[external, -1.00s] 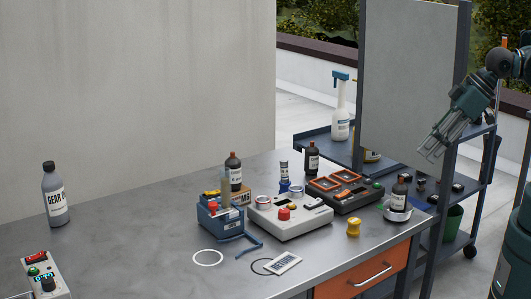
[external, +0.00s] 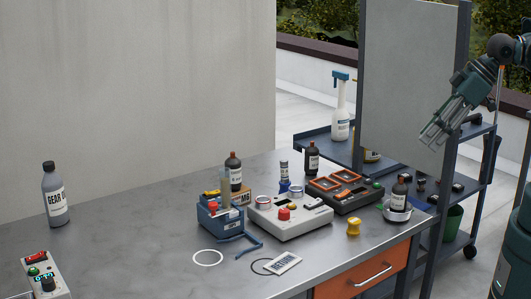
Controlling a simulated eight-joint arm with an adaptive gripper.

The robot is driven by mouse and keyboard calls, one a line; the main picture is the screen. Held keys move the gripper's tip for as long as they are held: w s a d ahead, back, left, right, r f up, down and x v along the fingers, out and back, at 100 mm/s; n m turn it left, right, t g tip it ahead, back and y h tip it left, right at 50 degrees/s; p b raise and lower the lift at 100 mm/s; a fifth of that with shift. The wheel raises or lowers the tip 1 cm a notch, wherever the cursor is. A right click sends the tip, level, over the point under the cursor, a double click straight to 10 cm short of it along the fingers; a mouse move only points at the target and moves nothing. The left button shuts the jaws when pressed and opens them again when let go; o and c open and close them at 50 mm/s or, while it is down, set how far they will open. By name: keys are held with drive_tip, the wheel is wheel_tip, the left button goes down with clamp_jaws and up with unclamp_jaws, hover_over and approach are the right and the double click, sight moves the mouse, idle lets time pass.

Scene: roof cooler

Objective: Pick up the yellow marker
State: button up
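I cannot clearly make out a yellow marker at this size. A small yellow item with dark parts (external: 211,194) shows at the top of the blue box (external: 222,222) on the workbench; I cannot tell whether it is the marker. A yellow spool-shaped piece (external: 353,227) stands near the bench's front edge. My gripper (external: 430,142) is at the upper right, above the bench's right end and in front of the grey panel. Its fingers point down and left, look apart, and hold nothing that I can see.
A white control box (external: 289,218) and a dark one with orange frames (external: 345,197) stand mid-bench. Small bottles stand around them, one in a metal dish (external: 397,214). A gear oil bottle (external: 54,196) stands far left. The bench's left middle (external: 130,225) is clear.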

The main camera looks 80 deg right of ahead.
drive_tip(key=w+a+r+n+t+h+b, duration=0.1)
drive_tip(key=w+a+n+h, duration=0.45)
drive_tip(key=n, duration=0.85)
drive_tip(key=w+a+n+t+h+b, duration=0.1)
drive_tip(key=w+a+n+h+b, duration=0.15)
drive_tip(key=w+a+n, duration=0.85)
drive_tip(key=n, duration=0.2)
approach(356, 221)
drive_tip(key=shift+w+d+f+g+h+p, duration=0.35)
drive_tip(key=shift+w+f+p, duration=0.15)
drive_tip(key=shift+w, duration=0.25)
drive_tip(key=shift+b+x, duration=0.35)
drive_tip(key=shift+x, duration=0.95)
drive_tip(key=shift+d, duration=0.1)
